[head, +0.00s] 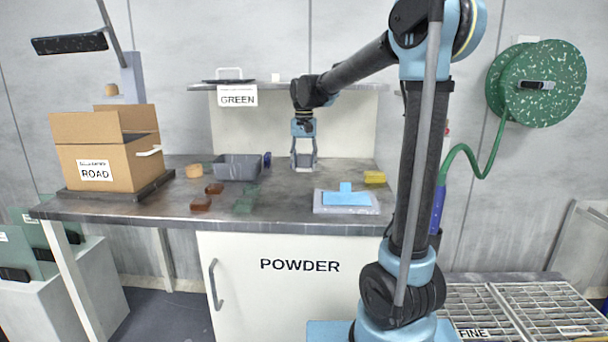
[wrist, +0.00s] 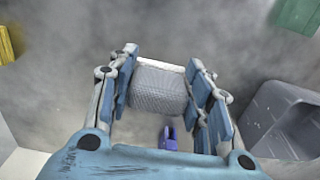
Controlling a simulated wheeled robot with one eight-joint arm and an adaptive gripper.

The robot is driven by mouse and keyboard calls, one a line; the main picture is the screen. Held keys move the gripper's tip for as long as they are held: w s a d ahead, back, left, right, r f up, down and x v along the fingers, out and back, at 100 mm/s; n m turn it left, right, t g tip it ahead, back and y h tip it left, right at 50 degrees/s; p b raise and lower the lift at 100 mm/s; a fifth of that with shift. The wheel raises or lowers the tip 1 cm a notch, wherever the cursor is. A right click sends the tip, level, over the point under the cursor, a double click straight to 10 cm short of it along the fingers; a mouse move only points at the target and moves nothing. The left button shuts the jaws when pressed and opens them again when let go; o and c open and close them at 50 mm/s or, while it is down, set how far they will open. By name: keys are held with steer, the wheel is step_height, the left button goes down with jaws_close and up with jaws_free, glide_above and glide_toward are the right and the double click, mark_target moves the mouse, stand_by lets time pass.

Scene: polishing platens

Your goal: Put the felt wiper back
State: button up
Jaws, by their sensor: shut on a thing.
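My gripper (head: 304,163) is over the back middle of the dark worktop, pointing down. In the wrist view its fingers (wrist: 165,88) are closed on both sides of a grey, textured block with a pale edge, which looks like the felt wiper (wrist: 158,90). In the head view the wiper (head: 304,159) is a small grey shape between the fingers, low near the worktop. I cannot tell whether it touches the surface.
A grey open bin (head: 238,168) stands left of my gripper, with a small blue item (head: 267,160) beside it. Brown blocks (head: 201,204) and green blocks (head: 245,200) lie in front. A blue piece (head: 347,198) on a pale slab and a yellow block (head: 374,177) are at right.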

mark_target(304, 168)
steer(key=shift+f, duration=1.95)
steer(key=o, duration=1.2)
step_height(304, 168, up, 12)
steer(key=shift+r, duration=0.1)
